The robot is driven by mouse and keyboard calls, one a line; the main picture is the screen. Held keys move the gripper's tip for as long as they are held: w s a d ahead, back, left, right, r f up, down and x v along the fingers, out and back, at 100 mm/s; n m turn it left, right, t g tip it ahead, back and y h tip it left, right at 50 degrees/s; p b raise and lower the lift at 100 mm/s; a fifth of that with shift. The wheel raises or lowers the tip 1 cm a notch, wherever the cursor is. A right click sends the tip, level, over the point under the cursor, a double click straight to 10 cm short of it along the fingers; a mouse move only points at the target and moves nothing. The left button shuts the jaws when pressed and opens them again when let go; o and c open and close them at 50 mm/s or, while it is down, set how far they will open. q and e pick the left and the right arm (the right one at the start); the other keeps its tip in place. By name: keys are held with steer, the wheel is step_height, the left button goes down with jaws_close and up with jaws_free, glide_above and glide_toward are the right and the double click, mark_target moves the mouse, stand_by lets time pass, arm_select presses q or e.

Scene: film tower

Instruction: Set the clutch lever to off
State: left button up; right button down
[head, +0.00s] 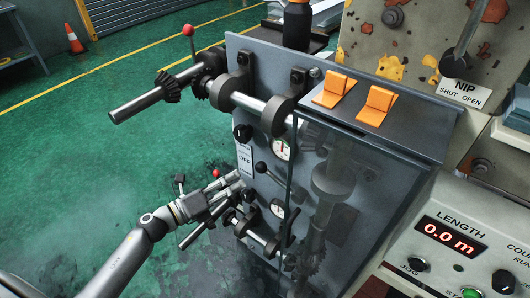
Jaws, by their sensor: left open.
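My left gripper (236,183) is open at the front face of the grey gear cabinet (350,125). Its fingers point right, just below a white plate (245,160) that reads OFF. A lever with a black ball (261,167) stands just right of the fingertips. A red ball (216,174) shows right above the gripper's fingers. Another lever with a red ball (188,30) rises by the upper shaft. No readable label tells which of these is the clutch lever. The gripper appears apart from the black ball; contact with other parts cannot be told. My right gripper is out of view.
An upper shaft (140,104) with gears juts out left of the cabinet. A lower shaft (190,238) juts out below the gripper. Two gauges and a clear guard are on the cabinet front. A LENGTH panel (455,235) stands right. Green floor (90,150) at left is clear.

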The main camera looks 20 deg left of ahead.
mark_target(258, 169)
arm_select(q)
steer(key=x, duration=0.3)
steer(key=p+x, duration=0.1)
steer(key=x, duration=0.1)
steer(key=p+x, duration=0.1)
steer(key=x, duration=0.2)
steer(key=shift+w+d+r, duration=0.2)
steer(key=shift+d+r, duration=0.1)
steer(key=shift+d, duration=0.05)
steer(key=shift+x, duration=0.75)
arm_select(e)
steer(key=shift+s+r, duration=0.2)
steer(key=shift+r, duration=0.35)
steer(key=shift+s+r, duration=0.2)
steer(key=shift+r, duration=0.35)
arm_select(q)
steer(key=shift+c, duration=0.3)
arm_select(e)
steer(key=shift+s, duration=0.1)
arm_select(q)
steer(key=shift+f, duration=0.1)
jaws_close()
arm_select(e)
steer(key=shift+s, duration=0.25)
